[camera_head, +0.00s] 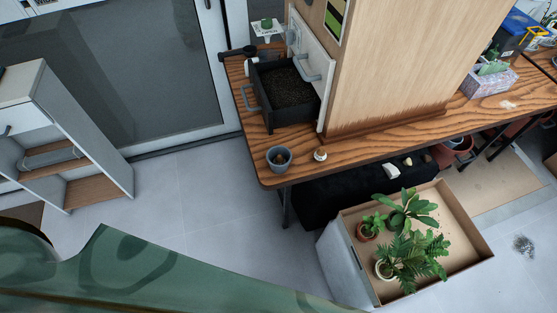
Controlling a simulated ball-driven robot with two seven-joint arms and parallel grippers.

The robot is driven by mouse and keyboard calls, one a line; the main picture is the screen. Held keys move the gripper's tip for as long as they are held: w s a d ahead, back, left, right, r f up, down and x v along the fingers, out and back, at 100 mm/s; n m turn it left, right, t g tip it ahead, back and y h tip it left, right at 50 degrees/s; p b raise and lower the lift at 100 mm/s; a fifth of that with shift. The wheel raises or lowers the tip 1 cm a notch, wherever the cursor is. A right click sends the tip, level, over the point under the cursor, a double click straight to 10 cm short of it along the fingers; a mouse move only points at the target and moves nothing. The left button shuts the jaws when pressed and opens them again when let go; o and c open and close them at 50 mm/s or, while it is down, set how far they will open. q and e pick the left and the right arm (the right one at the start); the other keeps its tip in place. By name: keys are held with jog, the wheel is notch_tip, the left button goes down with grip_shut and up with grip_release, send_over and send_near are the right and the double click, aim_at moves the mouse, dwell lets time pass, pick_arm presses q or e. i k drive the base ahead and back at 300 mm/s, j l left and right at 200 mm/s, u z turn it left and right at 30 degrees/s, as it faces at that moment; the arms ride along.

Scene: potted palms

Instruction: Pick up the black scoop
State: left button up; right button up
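A small black object (237,53), which looks like the black scoop, lies at the far left end of the wooden table (375,143), behind a black bin of dark soil (285,85). It is small and partly overlapped by other items, so its full shape is unclear. Neither my left nor my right gripper is in view.
A grey-blue pot (279,158) and a small round item (320,155) stand near the table's front corner. A box of potted plants (465,222) sits on the floor.

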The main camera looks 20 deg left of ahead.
aim_at(249, 51)
jog(key=z, duration=0.4)
jog(key=j+z, duration=0.7)
jog(key=j, duration=0.2)
jog(key=k+j+z, duration=0.15)
jog(key=j+z, duration=0.2)
jog(key=j, duration=0.1)
